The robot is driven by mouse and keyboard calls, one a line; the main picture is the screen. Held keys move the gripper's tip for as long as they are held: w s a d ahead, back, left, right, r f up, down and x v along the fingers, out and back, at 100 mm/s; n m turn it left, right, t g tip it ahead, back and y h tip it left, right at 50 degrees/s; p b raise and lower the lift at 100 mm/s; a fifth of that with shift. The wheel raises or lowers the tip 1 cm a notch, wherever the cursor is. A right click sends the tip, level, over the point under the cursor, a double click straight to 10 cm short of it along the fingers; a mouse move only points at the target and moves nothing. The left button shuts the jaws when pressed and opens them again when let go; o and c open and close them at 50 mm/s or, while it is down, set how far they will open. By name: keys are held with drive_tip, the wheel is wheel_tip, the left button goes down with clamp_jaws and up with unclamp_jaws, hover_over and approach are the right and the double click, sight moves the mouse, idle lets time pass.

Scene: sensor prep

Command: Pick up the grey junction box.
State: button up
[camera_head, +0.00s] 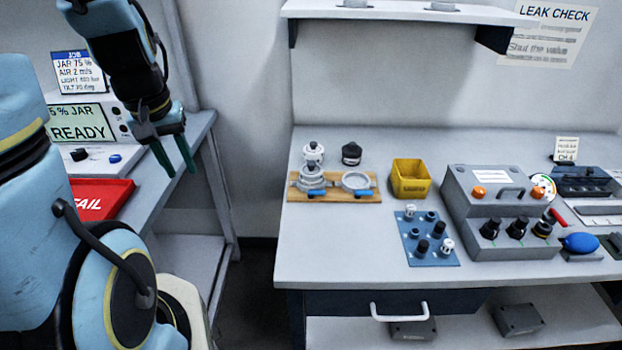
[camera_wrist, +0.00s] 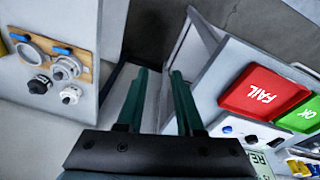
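Two dark grey boxes lie on the lower shelf under the right-hand bench: one grey box (camera_head: 413,328) below the drawer handle, partly hidden by the handle, and another grey box (camera_head: 518,318) further right. I cannot tell which one is the junction box. My gripper (camera_head: 174,160) hangs at the upper left, beside the left bench's edge and far from both boxes. In the wrist view my gripper (camera_wrist: 160,95) has its green fingers apart with nothing between them. Neither grey box shows in the wrist view.
The right bench (camera_head: 330,250) carries a wooden board (camera_head: 365,194) with clamp rings, a yellow bin (camera_head: 410,178), a blue plate of fittings and a grey control panel (camera_head: 490,200). A red FAIL tray (camera_head: 100,198) is on the left bench. A floor gap separates the benches.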

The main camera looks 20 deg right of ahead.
sight(310, 167)
drive_tip(key=o, duration=0.6)
drive_tip(key=w+d+f+m, duration=0.1)
drive_tip(key=d, duration=0.3)
drive_tip(key=w+d+f, duration=0.1)
drive_tip(key=d, duration=0.4)
drive_tip(key=w+d+f+m+h, duration=0.1)
drive_tip(key=w+d, duration=0.1)
drive_tip(key=d, duration=0.2)
drive_tip(key=shift+d+f+m+b, duration=0.2)
drive_tip(key=shift+m+b, duration=0.1)
drive_tip(key=shift+b, duration=0.05)
drive_tip(key=o, duration=0.4)
drive_tip(key=d+m, duration=0.1)
drive_tip(key=d, duration=0.3)
drive_tip(key=d+f+m+t, duration=0.1)
drive_tip(key=d, duration=0.4)
drive_tip(key=d+f, duration=0.1)
drive_tip(key=d, duration=0.4)
drive_tip(key=shift+d+f+m+t+h+b, duration=0.15)
drive_tip(key=shift+f+m+t+h+b, duration=0.15)
drive_tip(key=shift+m+h, duration=0.1)
drive_tip(key=b+x, duration=0.1)
drive_tip(key=x, duration=0.4)
drive_tip(key=shift+d+f, duration=0.1)
drive_tip(key=shift+d, duration=0.05)
drive_tip(key=shift+x, duration=2.75)
